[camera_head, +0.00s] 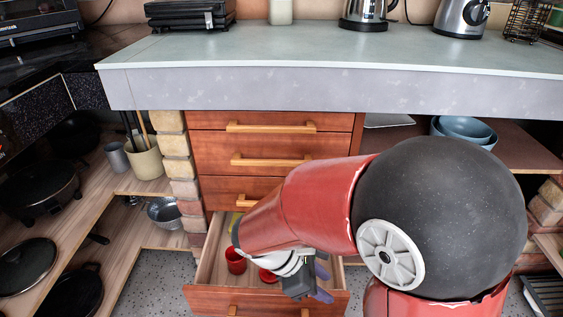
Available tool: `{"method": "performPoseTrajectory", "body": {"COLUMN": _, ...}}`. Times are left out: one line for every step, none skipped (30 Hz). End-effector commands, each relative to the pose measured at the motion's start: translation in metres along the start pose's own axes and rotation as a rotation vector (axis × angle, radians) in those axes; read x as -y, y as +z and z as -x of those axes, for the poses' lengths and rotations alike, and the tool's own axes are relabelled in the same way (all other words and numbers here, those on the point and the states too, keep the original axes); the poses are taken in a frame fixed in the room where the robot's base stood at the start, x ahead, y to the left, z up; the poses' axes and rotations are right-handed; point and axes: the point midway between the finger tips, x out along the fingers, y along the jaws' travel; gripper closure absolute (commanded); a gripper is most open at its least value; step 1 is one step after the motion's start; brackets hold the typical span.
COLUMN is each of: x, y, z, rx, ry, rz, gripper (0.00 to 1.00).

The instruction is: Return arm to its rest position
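My arm, red with a large black joint, reaches from the lower right over an open bottom drawer (205,298). My gripper (321,284) is small and dark with purplish parts. It is over the right part of that drawer, and the arm partly hides the inside. I cannot tell whether its fingers are apart or closed, and no held object can be made out. A red cup (235,262) stands in the drawer, with another red item (267,275) beside it, near my wrist.
Closed drawers (270,145) with wooden handles rise behind my arm, under a pale countertop (330,55). Blue bowls (465,130) sit on the right shelf. Left shelves hold a utensil crock (146,160), a metal colander (163,214) and dark pans (40,190). Some speckled floor (160,275) is clear.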

Motion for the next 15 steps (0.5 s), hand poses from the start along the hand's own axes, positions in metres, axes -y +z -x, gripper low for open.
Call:
{"method": "performPoseTrajectory", "body": {"x": 0.003, "y": 0.018, "z": 0.004, "rx": -0.082, "ry": -0.016, "rz": -0.142, "gripper": 0.62}}
{"method": "performPoseTrajectory", "body": {"x": 0.005, "y": 0.025, "z": 0.006, "rx": -0.127, "ry": -0.026, "rz": -0.221, "gripper": 0.62}}
{"method": "performPoseTrajectory", "body": {"x": 0.009, "y": 0.035, "z": 0.009, "rx": -0.186, "ry": -0.04, "rz": -0.328, "gripper": 0.62}}
{"method": "performPoseTrajectory", "body": {"x": 0.011, "y": 0.043, "z": 0.012, "rx": -0.231, "ry": -0.049, "rz": -0.408, "gripper": 0.62}}
{"method": "performPoseTrajectory", "body": {"x": 0.013, "y": 0.05, "z": 0.014, "rx": -0.273, "ry": -0.059, "rz": -0.487, "gripper": 0.62}}
{"method": "performPoseTrajectory", "body": {"x": 0.017, "y": 0.059, "z": 0.018, "rx": -0.332, "ry": -0.071, "rz": -0.594, "gripper": 0.62}}
{"method": "performPoseTrajectory", "body": {"x": 0.019, "y": 0.067, "z": 0.02, "rx": -0.375, "ry": -0.08, "rz": -0.674, "gripper": 0.62}}
{"method": "performPoseTrajectory", "body": {"x": 0.022, "y": 0.073, "z": 0.023, "rx": -0.419, "ry": -0.088, "rz": -0.755, "gripper": 0.62}}
{"method": "performPoseTrajectory", "body": {"x": 0.026, "y": 0.082, "z": 0.027, "rx": -0.476, "ry": -0.099, "rz": -0.861, "gripper": 0.62}}
{"method": "performPoseTrajectory", "body": {"x": 0.028, "y": 0.089, "z": 0.03, "rx": -0.52, "ry": -0.106, "rz": -0.94, "gripper": 0.62}}
{"method": "performPoseTrajectory", "body": {"x": 0.031, "y": 0.096, "z": 0.033, "rx": -0.562, "ry": -0.112, "rz": -1.018, "gripper": 0.62}}
{"method": "performPoseTrajectory", "body": {"x": 0.034, "y": 0.103, "z": 0.037, "rx": -0.618, "ry": -0.121, "rz": -1.117, "gripper": 0.62}}
{"method": "performPoseTrajectory", "body": {"x": 0.037, "y": 0.109, "z": 0.04, "rx": -0.658, "ry": -0.125, "rz": -1.188, "gripper": 0.62}}
{"method": "performPoseTrajectory", "body": {"x": 0.039, "y": 0.115, "z": 0.043, "rx": -0.697, "ry": -0.13, "rz": -1.255, "gripper": 0.62}}
{"method": "performPoseTrajectory", "body": {"x": 0.043, "y": 0.121, "z": 0.047, "rx": -0.745, "ry": -0.135, "rz": -1.336, "gripper": 0.62}}
